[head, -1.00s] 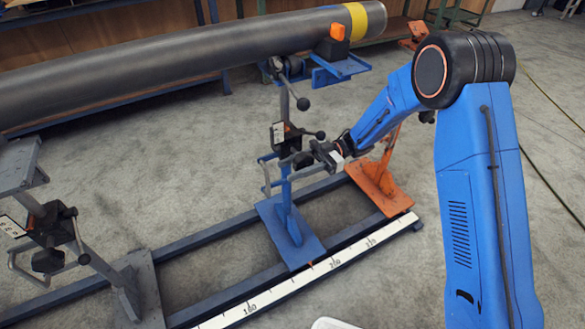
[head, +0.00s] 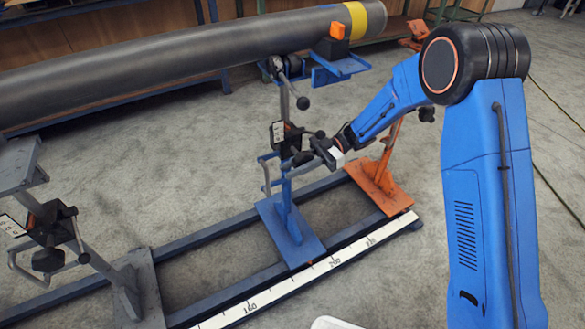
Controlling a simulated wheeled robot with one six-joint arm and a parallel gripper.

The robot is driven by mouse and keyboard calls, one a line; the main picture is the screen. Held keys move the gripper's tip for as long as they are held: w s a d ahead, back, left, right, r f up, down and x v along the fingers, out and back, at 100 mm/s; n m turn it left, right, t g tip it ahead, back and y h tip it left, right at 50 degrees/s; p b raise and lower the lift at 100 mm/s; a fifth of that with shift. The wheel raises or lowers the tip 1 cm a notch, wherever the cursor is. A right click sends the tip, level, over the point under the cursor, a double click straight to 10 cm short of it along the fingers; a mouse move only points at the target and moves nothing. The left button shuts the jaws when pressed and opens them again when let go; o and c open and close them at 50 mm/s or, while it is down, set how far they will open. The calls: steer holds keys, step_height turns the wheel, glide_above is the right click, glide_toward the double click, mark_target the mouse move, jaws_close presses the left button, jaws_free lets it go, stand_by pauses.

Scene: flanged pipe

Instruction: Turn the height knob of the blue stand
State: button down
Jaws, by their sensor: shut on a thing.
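The blue stand (head: 291,237) stands on the floor rails, its upright rising to a roller head under the pipe. A dark clamp block with a white label (head: 278,134) sits midway up the upright. The black height knob (head: 303,158) is on the right side of the stand, just below this block. My gripper (head: 316,153) reaches in from the right at the knob and is shut on it. The fingertips are small and partly hidden against the dark parts, so the exact grasp is hard to see.
A long grey pipe (head: 170,55) with a yellow band lies across the stands. An orange stand (head: 380,187) is close to the right, and a grey stand (head: 135,285) is at the left. A white scale (head: 330,264) runs along the front rail. The right floor is mostly clear.

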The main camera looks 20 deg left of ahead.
steer(key=c, duration=1.5)
jaws_free()
steer(key=shift+w, duration=0.1)
steer(key=v, duration=1.7)
steer(key=shift+d, duration=0.2)
